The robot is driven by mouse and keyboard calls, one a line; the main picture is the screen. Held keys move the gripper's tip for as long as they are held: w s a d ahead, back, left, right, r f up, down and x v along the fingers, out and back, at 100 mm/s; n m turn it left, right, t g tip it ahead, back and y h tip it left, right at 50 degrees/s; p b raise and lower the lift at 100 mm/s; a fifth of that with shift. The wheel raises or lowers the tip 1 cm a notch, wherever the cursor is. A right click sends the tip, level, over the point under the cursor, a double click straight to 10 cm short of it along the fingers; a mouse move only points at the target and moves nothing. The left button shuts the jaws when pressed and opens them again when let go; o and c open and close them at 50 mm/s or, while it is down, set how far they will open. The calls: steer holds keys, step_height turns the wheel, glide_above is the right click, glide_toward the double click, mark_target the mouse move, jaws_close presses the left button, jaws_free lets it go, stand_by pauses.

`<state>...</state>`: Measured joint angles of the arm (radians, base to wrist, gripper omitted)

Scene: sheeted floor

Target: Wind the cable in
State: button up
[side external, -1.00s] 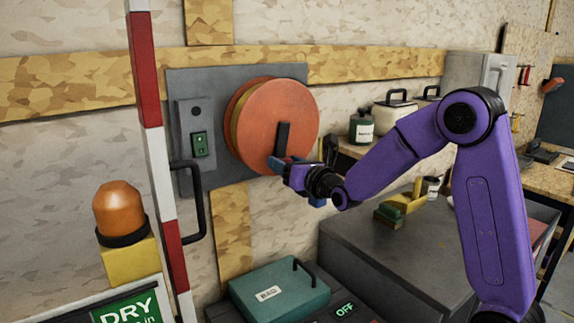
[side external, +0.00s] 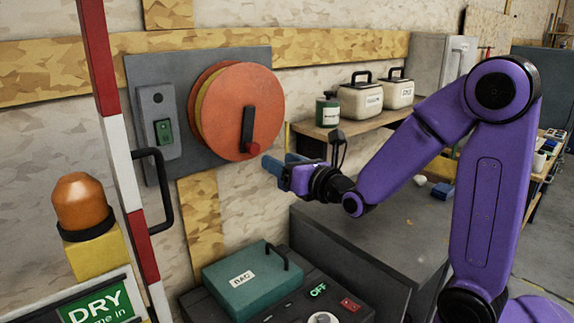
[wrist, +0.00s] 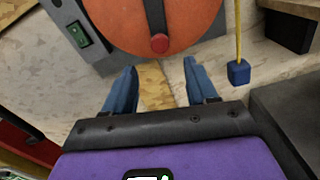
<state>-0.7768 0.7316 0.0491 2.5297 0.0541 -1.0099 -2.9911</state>
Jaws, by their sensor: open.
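The orange cable reel (side external: 238,95) is mounted on a grey wall plate, with a yellowish band visible at its rim. Its dark crank arm (side external: 247,128) points down and ends in a red knob (side external: 253,149); the knob also shows in the wrist view (wrist: 159,43). A yellow cable (wrist: 238,30) hangs right of the reel with a blue block (wrist: 238,73) at its end. My gripper (side external: 277,165) is open and empty, just below and right of the knob, apart from it. In the wrist view my blue fingers (wrist: 160,80) are spread, with the knob beyond them.
A switch box (side external: 160,130) sits left of the reel. A red-and-white pole with a black handle (side external: 160,185) stands in front of it. A teal case (side external: 237,290) and grey cabinet (side external: 350,245) lie below. A shelf with canisters (side external: 360,97) is at right.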

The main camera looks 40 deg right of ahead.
mark_target(252, 132)
steer(key=shift+s, duration=0.55)
steer(key=shift+w+a, duration=0.15)
steer(key=shift+w, duration=0.05)
steer(key=c, duration=0.8)
steer(key=w+a+m+g+y, duration=0.1)
steer(key=w+a+m, duration=0.1)
steer(key=w+a+m+g+y, duration=0.1)
steer(key=w+a+m+g, duration=0.1)
steer(key=w+a, duration=0.1)
steer(key=w+a+f+m+g+y, duration=0.1)
steer(key=w+a+m, duration=0.1)
steer(key=w+a, duration=0.1)
steer(key=shift+g, duration=0.3)
jaws_close()
steer(key=w+a+r+m+g+h, duration=0.1)
steer(key=w+a+m+g, duration=0.25)
steer(key=m, duration=0.45)
steer(key=s+r+m+g+h, duration=0.6)
steer(key=r+m, duration=0.4)
steer(key=m, duration=1)
steer(key=w+d+f+t+h, duration=0.1)
steer(key=w+d+f, duration=0.3)
steer(key=d+f, duration=0.3)
steer(key=shift+w+d+f, duration=0.3)
steer(key=shift+d+f, duration=0.1)
steer(key=shift+d, duration=0.05)
